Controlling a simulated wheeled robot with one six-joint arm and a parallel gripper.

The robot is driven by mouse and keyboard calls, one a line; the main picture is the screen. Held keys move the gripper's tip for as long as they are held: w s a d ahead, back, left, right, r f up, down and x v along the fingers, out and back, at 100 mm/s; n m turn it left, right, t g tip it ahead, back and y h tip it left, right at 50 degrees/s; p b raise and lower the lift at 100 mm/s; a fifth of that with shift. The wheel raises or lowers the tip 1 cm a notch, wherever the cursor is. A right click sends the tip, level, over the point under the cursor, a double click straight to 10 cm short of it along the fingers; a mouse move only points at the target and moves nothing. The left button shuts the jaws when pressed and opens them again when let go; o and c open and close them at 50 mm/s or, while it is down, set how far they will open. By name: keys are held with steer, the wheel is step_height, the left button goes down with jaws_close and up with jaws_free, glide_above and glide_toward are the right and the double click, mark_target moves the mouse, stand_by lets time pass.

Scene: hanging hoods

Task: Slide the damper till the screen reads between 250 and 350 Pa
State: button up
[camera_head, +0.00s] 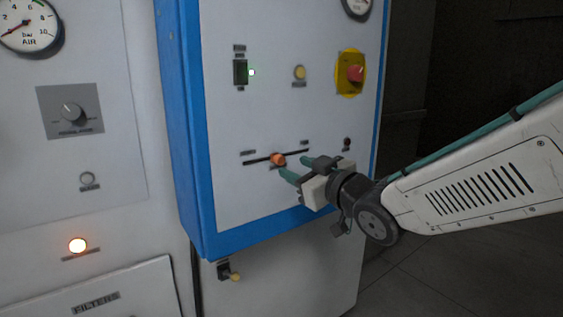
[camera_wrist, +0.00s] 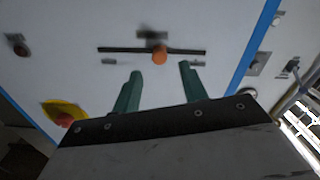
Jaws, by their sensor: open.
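The damper slider is an orange knob (camera_head: 278,159) on a dark slot (camera_head: 296,152) in the panel, a little left of the slot's middle in the head view. In the wrist view the knob (camera_wrist: 159,55) shows ahead of and between the fingertips, with the slot (camera_wrist: 120,50) running across. My gripper (camera_head: 303,169) has green fingers and is open and empty, close to the knob and just right of it in the head view. In the wrist view my gripper (camera_wrist: 160,70) has a clear gap between its fingers.
A red emergency button on a yellow plate (camera_head: 352,73) is at the upper right. A yellow-tipped lever (camera_head: 232,275) is below the blue frame (camera_head: 262,234).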

mark_target(281, 161)
steer(key=x, duration=0.6)
steer(key=shift+w+a, duration=0.1)
steer(key=shift+c, duration=0.3)
